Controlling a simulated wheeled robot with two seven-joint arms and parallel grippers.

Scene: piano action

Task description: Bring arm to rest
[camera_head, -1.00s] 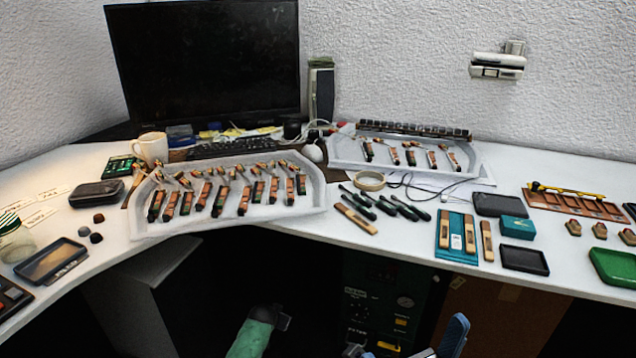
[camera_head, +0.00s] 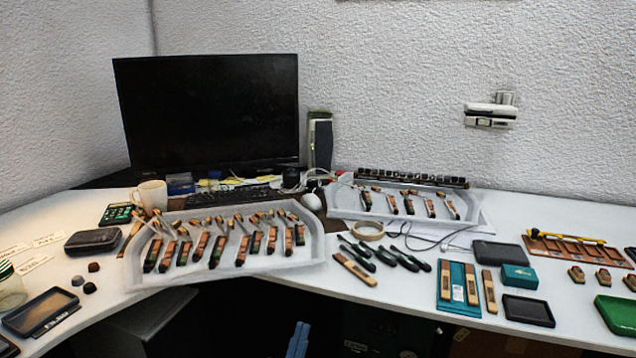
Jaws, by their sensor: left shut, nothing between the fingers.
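My left gripper (camera_head: 298,341) shows only as a small blue part at the bottom edge, in front of the desk and below its front edge. It is shut, with nothing seen in it, and it is apart from the desk objects. The rest of the left arm is out of the picture. My right gripper is not in view.
The white desk (camera_head: 400,282) curves across the view. A large tray (camera_head: 316,234) of piano action parts stands near its front edge, and a second tray (camera_head: 473,214) behind. A black monitor (camera_head: 208,115) stands at the back. Dark space lies below the desk.

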